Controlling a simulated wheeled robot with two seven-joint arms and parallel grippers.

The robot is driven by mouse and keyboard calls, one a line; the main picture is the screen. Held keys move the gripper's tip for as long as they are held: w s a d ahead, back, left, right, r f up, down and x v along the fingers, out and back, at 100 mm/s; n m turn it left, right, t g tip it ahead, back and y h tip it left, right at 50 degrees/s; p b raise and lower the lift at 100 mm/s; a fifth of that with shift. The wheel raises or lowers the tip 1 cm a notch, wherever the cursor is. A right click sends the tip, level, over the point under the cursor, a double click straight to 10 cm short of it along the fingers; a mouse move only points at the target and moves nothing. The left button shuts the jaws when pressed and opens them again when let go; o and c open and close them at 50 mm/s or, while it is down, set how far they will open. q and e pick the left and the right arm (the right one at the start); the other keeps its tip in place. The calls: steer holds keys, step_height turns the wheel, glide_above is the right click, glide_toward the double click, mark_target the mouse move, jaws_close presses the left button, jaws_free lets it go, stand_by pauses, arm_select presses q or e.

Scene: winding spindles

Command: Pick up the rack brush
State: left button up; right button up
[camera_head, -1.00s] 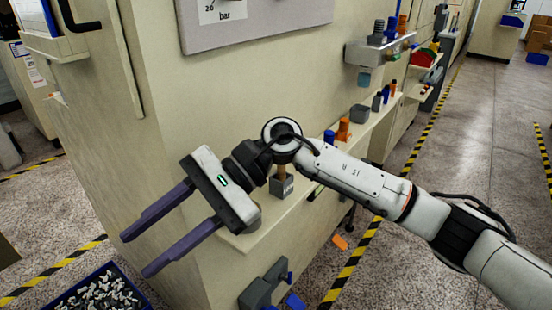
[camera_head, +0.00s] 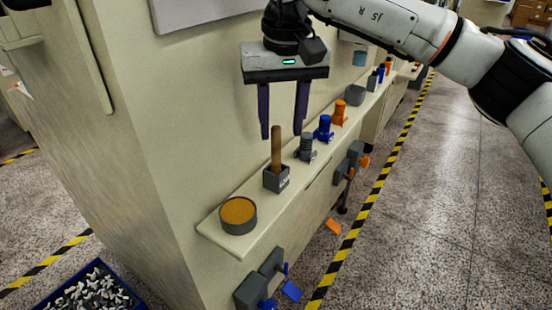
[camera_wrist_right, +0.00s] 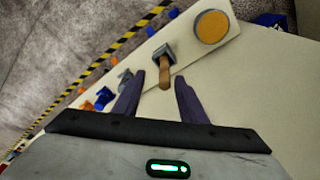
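The rack brush shows as an upright brown wooden handle (camera_head: 276,150) standing in a small dark grey holder (camera_head: 277,181) on the cream shelf. The handle also shows in the right wrist view (camera_wrist_right: 165,74), with its holder (camera_wrist_right: 165,53) beyond it. My right gripper (camera_head: 281,131) is open and empty, its purple fingers pointing down by the handle's top. In the right wrist view the handle's end lies between the fingertips (camera_wrist_right: 160,79). I cannot tell whether either finger touches it. The brush's lower end is hidden in the holder. My left gripper is not in view.
On the shelf (camera_head: 232,243), a round tin with an orange top (camera_head: 238,214) stands nearer than the holder. A grey fixture (camera_head: 306,147) and a blue one (camera_head: 324,129) stand farther along. A machine wall (camera_head: 180,110) rises behind. A blue bin of parts (camera_head: 92,285) is at lower left.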

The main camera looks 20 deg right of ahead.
mark_target(276, 144)
steer(key=f, duration=0.3)
steer(key=w+f, duration=0.1)
steer(key=f, duration=0.1)
steer(key=shift+a+f, duration=0.15)
steer(key=shift+a, duration=0.2)
jaws_close()
